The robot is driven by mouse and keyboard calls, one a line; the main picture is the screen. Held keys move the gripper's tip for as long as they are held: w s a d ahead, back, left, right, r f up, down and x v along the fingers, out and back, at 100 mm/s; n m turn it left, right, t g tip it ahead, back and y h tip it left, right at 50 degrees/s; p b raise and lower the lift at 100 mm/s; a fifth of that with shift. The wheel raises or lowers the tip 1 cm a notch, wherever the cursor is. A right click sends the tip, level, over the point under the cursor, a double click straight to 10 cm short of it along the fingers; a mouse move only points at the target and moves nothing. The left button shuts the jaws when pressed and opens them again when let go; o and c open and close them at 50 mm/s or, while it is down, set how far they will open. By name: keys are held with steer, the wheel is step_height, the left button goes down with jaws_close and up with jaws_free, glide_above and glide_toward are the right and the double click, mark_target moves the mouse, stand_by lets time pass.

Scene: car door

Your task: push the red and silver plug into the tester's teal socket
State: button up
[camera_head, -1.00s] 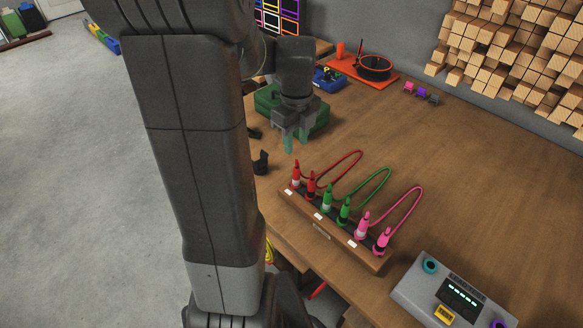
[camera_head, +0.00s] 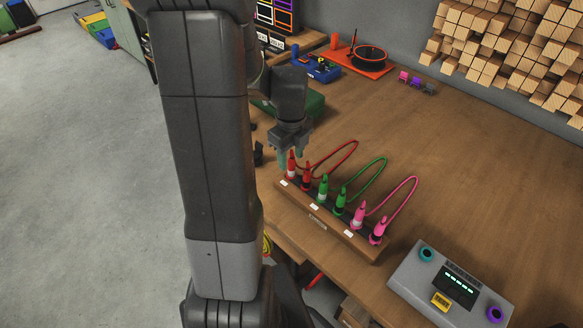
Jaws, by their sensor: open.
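The red and silver plug (camera_head: 291,168) stands upright at the left end of a wooden rack (camera_head: 335,238). A red cord joins it to a red and dark plug beside it. My gripper (camera_head: 290,154) is open and points down at the red and silver plug, with its greenish fingertips around or just behind the plug's top. I cannot tell whether they touch. The grey tester (camera_head: 407,281) lies at the lower right, with a teal socket (camera_head: 427,254) at its upper left corner.
Green plugs (camera_head: 323,189) and pink plugs (camera_head: 359,214) with looped cords stand in the same rack. The tester also has a purple socket (camera_head: 495,313). A green box (camera_head: 312,104) sits behind my gripper. The table's right middle is clear.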

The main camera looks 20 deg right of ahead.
mark_target(292, 175)
steer(key=shift+w+d+f, duration=0.1)
steer(key=shift+f, duration=1.2)
steer(key=shift+w+d+f, duration=0.1)
steer(key=shift+f, duration=1.2)
jaws_close()
